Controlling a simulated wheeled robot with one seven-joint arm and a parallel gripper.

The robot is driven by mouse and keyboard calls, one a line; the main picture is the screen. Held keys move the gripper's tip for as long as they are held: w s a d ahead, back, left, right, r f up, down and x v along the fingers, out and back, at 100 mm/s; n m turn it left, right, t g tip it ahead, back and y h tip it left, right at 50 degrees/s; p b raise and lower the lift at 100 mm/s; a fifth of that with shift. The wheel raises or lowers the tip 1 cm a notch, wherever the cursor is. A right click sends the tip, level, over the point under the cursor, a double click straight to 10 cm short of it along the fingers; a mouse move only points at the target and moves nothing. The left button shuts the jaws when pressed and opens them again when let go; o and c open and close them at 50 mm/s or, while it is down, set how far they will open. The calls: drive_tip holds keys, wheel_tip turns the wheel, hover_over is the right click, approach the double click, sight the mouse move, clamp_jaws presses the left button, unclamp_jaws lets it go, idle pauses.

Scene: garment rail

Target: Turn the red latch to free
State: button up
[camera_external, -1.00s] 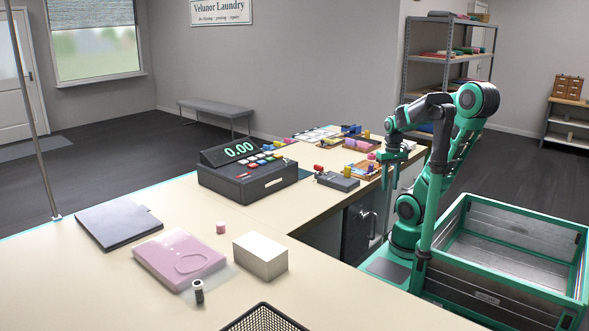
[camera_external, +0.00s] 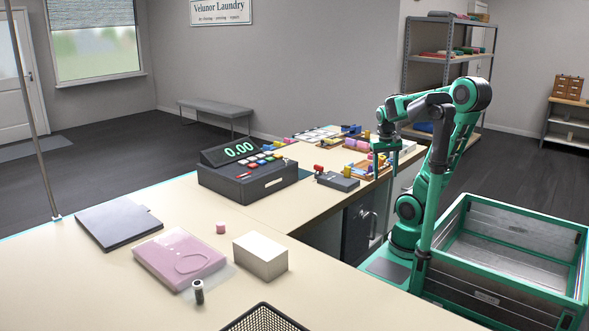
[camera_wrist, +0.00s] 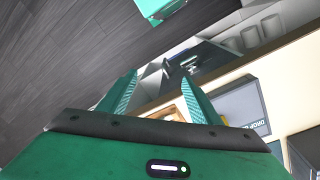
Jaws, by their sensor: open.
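A small red part (camera_external: 318,168), possibly the red latch, shows beside a low grey box (camera_external: 338,181) on the counter's side run; it is too small to tell how it is turned. My gripper (camera_external: 375,174) is to the right of it, above the counter edge, pointing down. In the wrist view my gripper (camera_wrist: 160,84) has its two green fingers apart with nothing held between them. No red latch can be made out in the wrist view.
A black cash register (camera_external: 247,180) stands left of the grey box. Several small coloured items and trays crowd the counter behind it. A dark cabinet door (camera_external: 362,222) with a handle is below the counter. A green-framed crate (camera_external: 490,290) stands at right.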

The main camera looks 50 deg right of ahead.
drive_tip(key=w+r+m+h, duration=0.15)
drive_tip(key=w+r, duration=0.25)
drive_tip(key=w, duration=0.4)
drive_tip(key=m+h, duration=0.2)
drive_tip(key=m, duration=0.7)
approach(318, 166)
drive_tip(key=shift+n, duration=0.25)
drive_tip(key=x, duration=0.8)
drive_tip(key=shift+d+f, duration=0.15)
drive_tip(key=shift+d, duration=0.1)
drive_tip(key=shift+c, duration=0.4)
drive_tip(key=c, duration=1)
